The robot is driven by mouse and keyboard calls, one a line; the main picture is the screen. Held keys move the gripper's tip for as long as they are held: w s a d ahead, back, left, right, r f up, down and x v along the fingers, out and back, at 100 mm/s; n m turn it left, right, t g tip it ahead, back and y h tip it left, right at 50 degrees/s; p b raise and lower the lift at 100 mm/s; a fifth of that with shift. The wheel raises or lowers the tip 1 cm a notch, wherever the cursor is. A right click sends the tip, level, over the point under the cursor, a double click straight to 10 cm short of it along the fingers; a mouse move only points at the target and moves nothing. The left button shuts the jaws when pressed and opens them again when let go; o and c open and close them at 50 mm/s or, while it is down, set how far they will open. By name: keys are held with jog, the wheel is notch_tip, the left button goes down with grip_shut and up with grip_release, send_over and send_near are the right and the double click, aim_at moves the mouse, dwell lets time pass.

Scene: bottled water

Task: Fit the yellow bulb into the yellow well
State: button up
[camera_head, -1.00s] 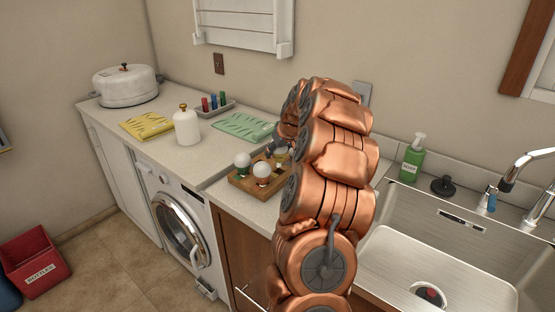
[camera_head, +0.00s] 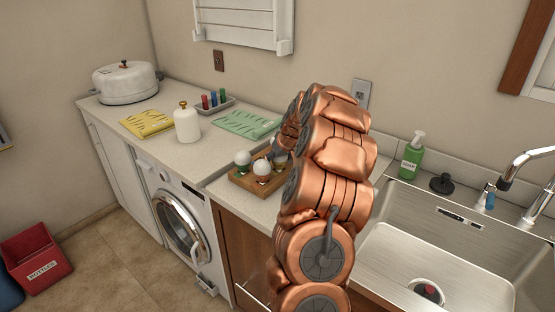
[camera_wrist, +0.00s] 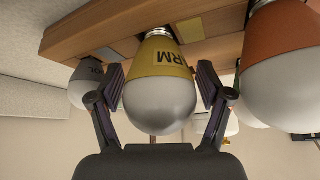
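The yellow bulb (camera_wrist: 165,95), with a white globe, dark lettering and a metal screw base, is between the fingers of my gripper (camera_wrist: 162,88) in the wrist view. Both finger pads appear to touch its sides. Its screw base is at the wooden tray (camera_wrist: 225,47); I cannot tell how deep it sits. A yellow patch (camera_wrist: 187,44) is on the tray beside the base, and the well itself is hidden. In the head view the tray (camera_head: 243,182) stands on the counter, and my arm hides most of the gripper.
An orange bulb (camera_wrist: 283,55) is close on the right in the wrist view, with a green one partly behind it. A grey bulb (camera_wrist: 84,86) is at the left. The soap bottle (camera_head: 412,157) and sink (camera_head: 450,265) are to the right.

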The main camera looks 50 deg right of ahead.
jog(key=shift+r, duration=0.25)
jog(key=b+v, duration=0.3)
jog(key=v, duration=0.9)
jog(key=s+a+f+n+g+y, duration=0.1)
jog(key=s+a+n+g+y, duration=0.1)
jog(key=a, duration=1.3)
jog(key=s+a+n+g+y, duration=0.1)
jog(key=s+a, duration=0.2)
jog(key=a, duration=1.2)
jog(key=s+a+f+g, duration=0.1)
jog(key=s+a, duration=0.3)
jog(key=s, duration=0.4)
jog(key=s+a+f+g, duration=0.2)
jog(key=s+a, duration=0.3)
jog(key=s, duration=0.4)
jog(key=s+a+f+g+h, duration=0.1)
jog(key=s+a+f+g, duration=0.1)
jog(key=s, duration=0.6)
jog(key=a+f, duration=0.1)
jog(key=a, duration=0.1)
jog(key=shift+s+a+f+n, duration=0.3)
jog(key=shift+s+f, duration=0.05)
